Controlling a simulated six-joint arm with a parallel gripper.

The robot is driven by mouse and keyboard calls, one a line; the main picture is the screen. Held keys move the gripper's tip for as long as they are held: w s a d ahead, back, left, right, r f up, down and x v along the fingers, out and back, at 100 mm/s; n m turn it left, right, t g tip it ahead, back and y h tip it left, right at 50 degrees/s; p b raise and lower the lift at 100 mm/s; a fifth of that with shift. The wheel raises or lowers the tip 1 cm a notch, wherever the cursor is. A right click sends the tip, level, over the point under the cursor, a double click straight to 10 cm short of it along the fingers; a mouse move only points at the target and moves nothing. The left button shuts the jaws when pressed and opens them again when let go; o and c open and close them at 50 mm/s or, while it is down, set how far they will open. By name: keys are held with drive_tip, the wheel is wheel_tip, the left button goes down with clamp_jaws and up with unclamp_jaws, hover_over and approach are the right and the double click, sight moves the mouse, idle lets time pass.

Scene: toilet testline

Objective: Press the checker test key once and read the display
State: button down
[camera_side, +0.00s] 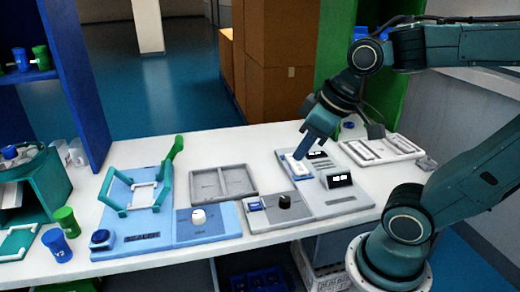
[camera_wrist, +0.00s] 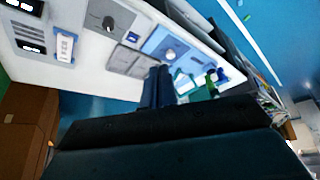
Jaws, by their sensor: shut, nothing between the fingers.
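The checker appears to be the grey panel (camera_side: 320,208) on the white table, with a small lit display box (camera_side: 338,180) and a black knob (camera_side: 284,201). A second small display (camera_side: 317,155) sits behind it; the digits are too small to read. A white item with blue edges (camera_side: 298,168) lies on the panel; it also shows in the wrist view (camera_wrist: 64,46). I cannot tell which part is the test key. My gripper (camera_side: 301,154) is shut and empty, pointing down close above the white-and-blue item. Its fingers show in the wrist view (camera_wrist: 158,72), apart from the panel parts there.
A blue panel (camera_side: 210,232) with a white knob and a teal-handled frame (camera_side: 140,190) stands left. A grey tray (camera_side: 222,183) lies behind, and a white slotted tray (camera_side: 382,149) at right. Green and blue cups (camera_side: 66,221) stand at far left. Cardboard boxes (camera_side: 270,65) stand behind the table.

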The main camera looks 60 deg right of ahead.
drive_tip(key=w+d+f+n+g+y, duration=0.1)
drive_tip(key=w+d+f+y, duration=0.2)
drive_tip(key=w+f, duration=0.55)
drive_tip(key=t+y, duration=0.2)
drive_tip(key=y, duration=0.2)
hover_over(255, 206)
drive_tip(key=d, duration=0.1)
wheel_tip(255, 206, down, 9)
drive_tip(key=shift+s+m, duration=0.3)
drive_tip(key=shift+s, duration=0.05)
drive_tip(key=shift+f, duration=4.35)
